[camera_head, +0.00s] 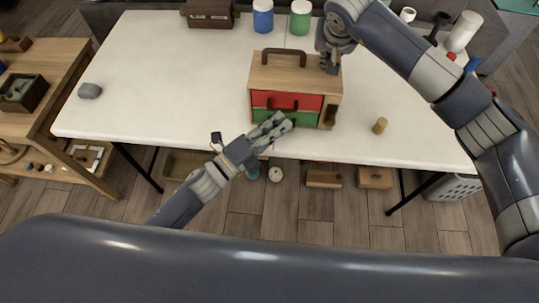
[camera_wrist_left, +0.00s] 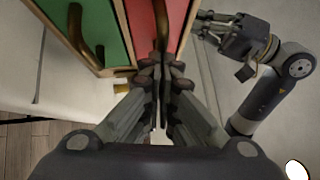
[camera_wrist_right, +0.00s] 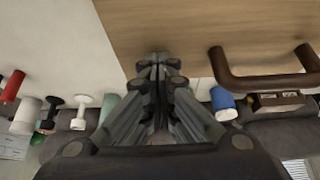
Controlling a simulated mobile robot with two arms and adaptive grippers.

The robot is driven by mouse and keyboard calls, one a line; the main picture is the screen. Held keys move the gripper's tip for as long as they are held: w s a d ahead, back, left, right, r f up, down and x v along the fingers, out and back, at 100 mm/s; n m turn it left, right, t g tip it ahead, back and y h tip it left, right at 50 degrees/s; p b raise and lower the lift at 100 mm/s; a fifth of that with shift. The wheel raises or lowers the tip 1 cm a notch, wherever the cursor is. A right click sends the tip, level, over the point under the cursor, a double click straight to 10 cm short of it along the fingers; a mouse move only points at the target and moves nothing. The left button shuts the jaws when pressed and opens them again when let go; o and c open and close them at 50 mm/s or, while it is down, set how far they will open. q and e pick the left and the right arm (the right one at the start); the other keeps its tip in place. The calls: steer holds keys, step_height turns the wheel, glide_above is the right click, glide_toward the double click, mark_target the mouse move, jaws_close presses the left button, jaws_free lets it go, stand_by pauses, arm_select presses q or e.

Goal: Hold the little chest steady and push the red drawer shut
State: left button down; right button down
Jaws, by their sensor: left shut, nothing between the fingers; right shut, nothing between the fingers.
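The little wooden chest (camera_head: 262,80) stands upright on the white table, with a brown handle on top. The red drawer (camera_head: 310,103) is the upper one at its front; how far it stands out is hard to tell. The green drawer (camera_head: 305,119) is below, partly hidden by my left gripper (camera_head: 286,121). This gripper is shut and empty, its tips close to the drawer fronts; contact is unclear. In the left wrist view the red drawer (camera_wrist_left: 178,18) is just beyond the tips. My right gripper (camera_head: 330,66) is shut and empty at the chest's top right; touching is unclear.
A small tan cylinder (camera_head: 380,125) stands right of the chest. A grey stone (camera_head: 90,91) lies at the left.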

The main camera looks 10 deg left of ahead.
steer(key=shift+s+f, duration=0.2)
steer(key=shift+f, duration=0.25)
arm_select(q)
steer(key=s+d+v, duration=0.2)
steer(key=v, duration=1.1)
steer(key=shift+f, duration=0.2)
arm_select(e)
steer(key=shift+r, duration=0.1)
